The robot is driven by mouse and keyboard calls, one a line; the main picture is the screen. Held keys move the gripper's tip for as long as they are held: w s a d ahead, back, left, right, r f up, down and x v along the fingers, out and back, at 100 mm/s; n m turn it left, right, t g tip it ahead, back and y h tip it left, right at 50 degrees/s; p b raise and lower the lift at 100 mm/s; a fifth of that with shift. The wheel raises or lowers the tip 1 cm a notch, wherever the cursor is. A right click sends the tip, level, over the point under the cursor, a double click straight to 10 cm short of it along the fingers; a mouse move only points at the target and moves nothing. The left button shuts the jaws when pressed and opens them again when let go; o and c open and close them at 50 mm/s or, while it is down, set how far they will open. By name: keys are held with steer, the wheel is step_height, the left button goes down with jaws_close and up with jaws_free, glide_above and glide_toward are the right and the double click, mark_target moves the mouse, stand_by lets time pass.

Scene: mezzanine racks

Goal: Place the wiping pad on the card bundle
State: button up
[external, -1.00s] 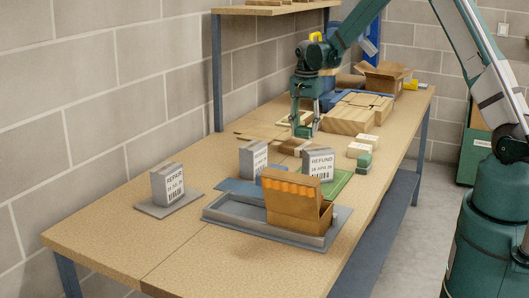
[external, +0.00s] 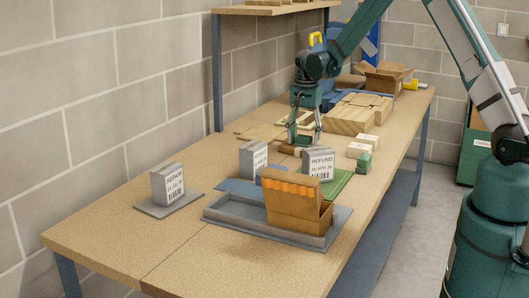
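My gripper (external: 304,142) is low over the middle of the table, its fingers spread apart. A small flat brown bundle (external: 289,149), possibly the card bundle, lies under and beside the fingertips and is partly hidden by them. I cannot tell whether the fingers touch it. A small dark green block (external: 365,160), possibly the wiping pad, sits to the right of the gripper, beside a pale block (external: 357,150). At this size I cannot confirm which object is which.
A grey tray (external: 225,217) holds an open orange-brown box (external: 296,208). Grey labelled blocks (external: 168,183) stand on mats at the front. Wooden boxes (external: 350,121) and an open carton (external: 384,78) are behind. The front left tabletop is clear.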

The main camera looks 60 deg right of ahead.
steer(key=shift+r, duration=0.1)
stand_by(0.3)
step_height(320, 180, up, 12)
stand_by(0.7)
steer(key=shift+a+r, duration=0.1)
stand_by(0.5)
